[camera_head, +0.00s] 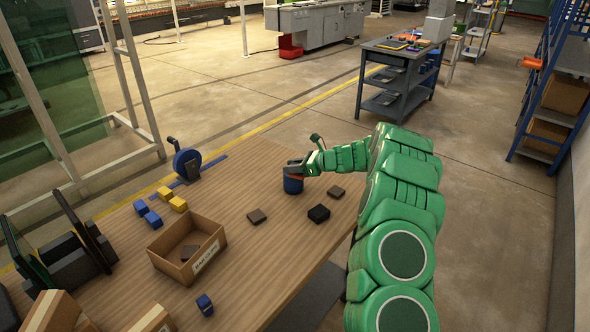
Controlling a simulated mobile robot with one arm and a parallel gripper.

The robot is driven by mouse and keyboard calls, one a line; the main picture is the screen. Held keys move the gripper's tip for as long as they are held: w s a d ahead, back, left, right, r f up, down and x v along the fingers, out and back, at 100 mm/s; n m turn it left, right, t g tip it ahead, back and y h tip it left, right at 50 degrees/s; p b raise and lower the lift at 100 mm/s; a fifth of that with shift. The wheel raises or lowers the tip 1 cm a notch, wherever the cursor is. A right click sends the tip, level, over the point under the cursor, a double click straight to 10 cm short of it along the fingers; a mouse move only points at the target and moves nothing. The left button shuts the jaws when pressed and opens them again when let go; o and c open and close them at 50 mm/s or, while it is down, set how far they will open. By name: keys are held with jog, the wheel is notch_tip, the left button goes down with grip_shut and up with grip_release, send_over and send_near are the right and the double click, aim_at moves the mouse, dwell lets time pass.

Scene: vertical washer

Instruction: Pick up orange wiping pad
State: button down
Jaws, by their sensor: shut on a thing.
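My gripper (297,167) is over the right part of the wooden table, at the end of my green arm. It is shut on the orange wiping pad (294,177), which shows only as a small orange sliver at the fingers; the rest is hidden. A blue round container (293,187) stands on the table directly below the gripper. I cannot tell whether the pad touches it.
A cardboard box (208,257), blue and yellow blocks (178,204) and a blue-wheeled device (187,161) stand further left.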

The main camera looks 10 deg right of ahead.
jog(key=shift+r, duration=0.55)
notch_tip(320, 180, up, 2)
jog(key=shift+s+r, duration=0.1)
jog(key=shift+r, duration=0.1)
jog(key=s+r, duration=0.9)
jog(key=s, duration=0.5)
jog(key=m+t+h, duration=0.3)
jog(key=m, duration=0.1)
send_over(293, 163)
jog(key=s, duration=0.2)
notch_tip(293, 163, down, 3)
jog(key=w+f, duration=0.3)
jog(key=w+a+f, duration=0.1)
jog(key=f, duration=0.1)
jog(key=shift+w, duration=0.35)
jog(key=shift+w+f, duration=0.4)
jog(key=shift+f, duration=1.7)
